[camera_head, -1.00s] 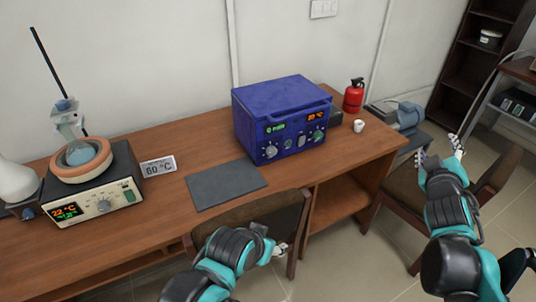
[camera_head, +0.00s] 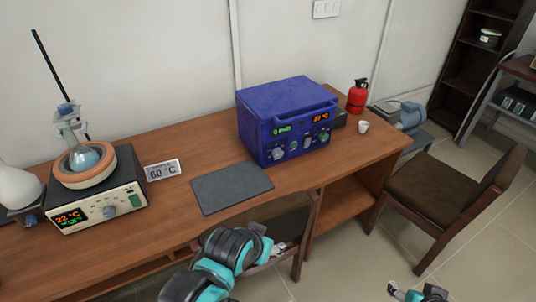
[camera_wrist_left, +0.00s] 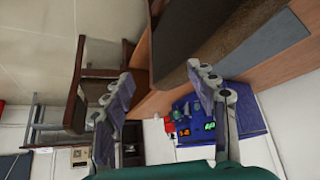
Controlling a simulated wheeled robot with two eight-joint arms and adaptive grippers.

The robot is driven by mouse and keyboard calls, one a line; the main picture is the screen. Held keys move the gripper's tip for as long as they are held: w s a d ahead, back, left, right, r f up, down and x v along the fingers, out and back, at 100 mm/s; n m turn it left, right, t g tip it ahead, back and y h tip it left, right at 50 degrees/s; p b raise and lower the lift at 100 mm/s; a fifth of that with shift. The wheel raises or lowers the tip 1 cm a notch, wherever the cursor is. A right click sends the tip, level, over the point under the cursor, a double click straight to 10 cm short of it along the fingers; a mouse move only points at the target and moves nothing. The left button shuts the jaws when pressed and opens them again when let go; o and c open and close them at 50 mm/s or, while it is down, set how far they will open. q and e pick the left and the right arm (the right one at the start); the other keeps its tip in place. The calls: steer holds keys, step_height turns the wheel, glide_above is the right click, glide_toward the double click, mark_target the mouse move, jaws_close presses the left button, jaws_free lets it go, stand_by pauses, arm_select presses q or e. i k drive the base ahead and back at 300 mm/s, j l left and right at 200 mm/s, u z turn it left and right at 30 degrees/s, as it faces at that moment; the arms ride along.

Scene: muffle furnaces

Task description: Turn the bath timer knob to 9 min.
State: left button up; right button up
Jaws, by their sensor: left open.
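The heating bath (camera_head: 98,200) stands at the left of the desk, with a round-bottom flask (camera_head: 88,155) in its ring-shaped top. Its front has a display (camera_head: 70,217) with an orange 22 °C and a green line too small to read. A grey knob (camera_head: 110,211) and a greenish part (camera_head: 136,200) sit to the right of the display; their markings are unreadable. My left gripper (camera_head: 277,250) is in front of the desk by the near chair, well right of the bath. In the left wrist view it (camera_wrist_left: 163,115) is open and empty. My right gripper (camera_head: 395,289) is low at the bottom edge, partly cut off.
A blue furnace (camera_head: 285,115) with its own knobs and displays stands mid-desk; it also shows in the left wrist view (camera_wrist_left: 240,110). A 60 °C sign (camera_head: 162,170), grey mat (camera_head: 231,187) and white cup (camera_head: 363,127) lie about. Chairs (camera_head: 440,185) stand in front.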

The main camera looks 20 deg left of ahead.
mark_target(277, 152)
steer(key=j, duration=1.45)
steer(key=k+z, duration=0.05)
